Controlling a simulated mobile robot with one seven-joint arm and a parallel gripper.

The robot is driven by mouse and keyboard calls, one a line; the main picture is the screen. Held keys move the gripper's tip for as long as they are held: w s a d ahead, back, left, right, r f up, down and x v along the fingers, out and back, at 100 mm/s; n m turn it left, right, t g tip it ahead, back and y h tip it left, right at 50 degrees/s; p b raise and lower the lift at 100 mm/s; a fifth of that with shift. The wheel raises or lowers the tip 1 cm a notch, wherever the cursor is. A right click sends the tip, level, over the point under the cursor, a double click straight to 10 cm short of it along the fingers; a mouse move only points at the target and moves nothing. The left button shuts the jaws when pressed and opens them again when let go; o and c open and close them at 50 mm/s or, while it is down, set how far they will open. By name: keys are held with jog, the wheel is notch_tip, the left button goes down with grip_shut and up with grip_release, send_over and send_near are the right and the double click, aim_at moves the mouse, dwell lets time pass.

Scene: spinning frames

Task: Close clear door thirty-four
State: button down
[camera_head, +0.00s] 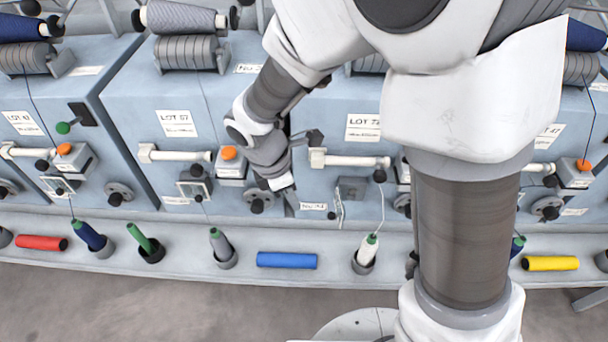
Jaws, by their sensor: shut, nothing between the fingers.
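A small label, partly readable as No. 34 (313,206), is on the front of the middle machine unit under the LOT 72 label. Just right of it is a small dark window recess (352,187). A thin pale clear door (339,209) shows nearly edge-on at the recess's lower left, swung outward and standing open. My gripper (289,206) is shut and empty, pointing down in front of the machine face, left of the label and the door. It appears apart from the door. My arm hides the unit's right part.
A white horizontal bar (350,160) sticks out above the recess. A round dark knob (257,202) is left of my gripper.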

jog(key=w+d+f+b, duration=0.2)
jog(key=d+f+b, duration=0.1)
jog(key=d+f, duration=0.3)
jog(key=shift+a+x, duration=0.25)
jog(key=shift+x, duration=0.85)
jog(key=shift+s+f, duration=0.1)
jog(key=shift+s, duration=0.1)
